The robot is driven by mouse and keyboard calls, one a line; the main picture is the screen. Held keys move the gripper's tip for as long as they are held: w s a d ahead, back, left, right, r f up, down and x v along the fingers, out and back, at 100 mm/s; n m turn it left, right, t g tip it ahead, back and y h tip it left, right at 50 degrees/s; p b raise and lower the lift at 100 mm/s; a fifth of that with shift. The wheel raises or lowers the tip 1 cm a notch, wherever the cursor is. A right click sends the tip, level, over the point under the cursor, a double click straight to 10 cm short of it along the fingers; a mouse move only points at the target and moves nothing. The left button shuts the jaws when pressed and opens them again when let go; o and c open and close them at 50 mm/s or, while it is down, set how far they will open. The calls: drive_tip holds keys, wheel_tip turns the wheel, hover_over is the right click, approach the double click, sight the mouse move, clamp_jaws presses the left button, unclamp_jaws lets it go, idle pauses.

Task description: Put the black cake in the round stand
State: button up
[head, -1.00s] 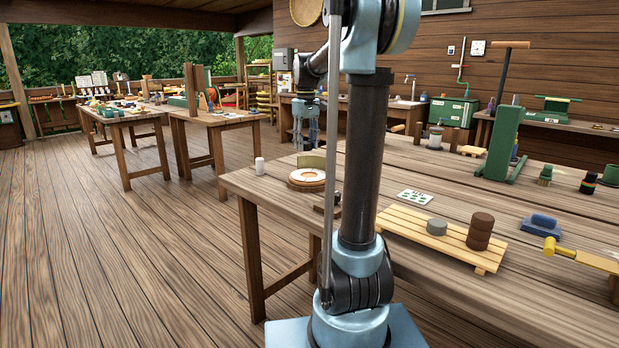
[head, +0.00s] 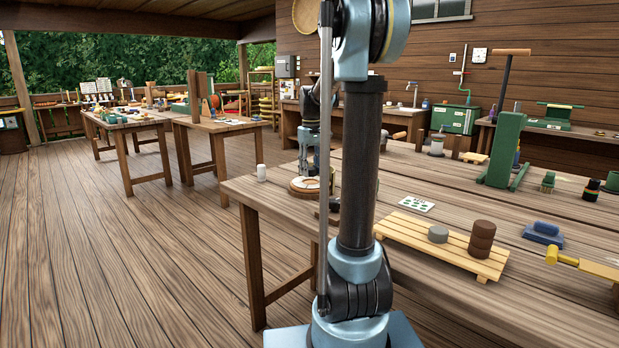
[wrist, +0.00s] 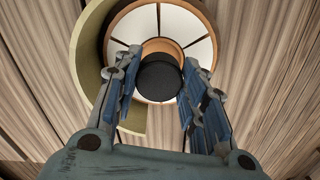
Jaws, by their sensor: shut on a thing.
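The black cake (wrist: 160,76) is a dark round disc between my fingertips in the wrist view. My gripper (wrist: 158,84) is shut on it, with a blue-padded finger on either side. The round stand (wrist: 200,56) lies beyond the cake, with an orange rim, white segments and a smaller orange ring at its middle. The cake overlaps the near part of that inner ring; I cannot tell whether it touches it. In the head view my gripper (head: 309,169) is over the round stand (head: 301,191) near the table's left end. The cake is not discernible there.
A curved olive wall (wrist: 88,58) curls around the stand's left side. A white cylinder (head: 261,172) stands to its left. A slatted board (head: 405,233) with a grey disc and a brown stack, and a spotted card (head: 416,204), lie to the right.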

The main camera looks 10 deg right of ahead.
sight(311, 168)
wheel_tip(311, 168, down, 3)
drive_tip(key=shift+r, duration=0.1)
drive_tip(key=o, duration=1.2)
wheel_tip(311, 168, up, 12)
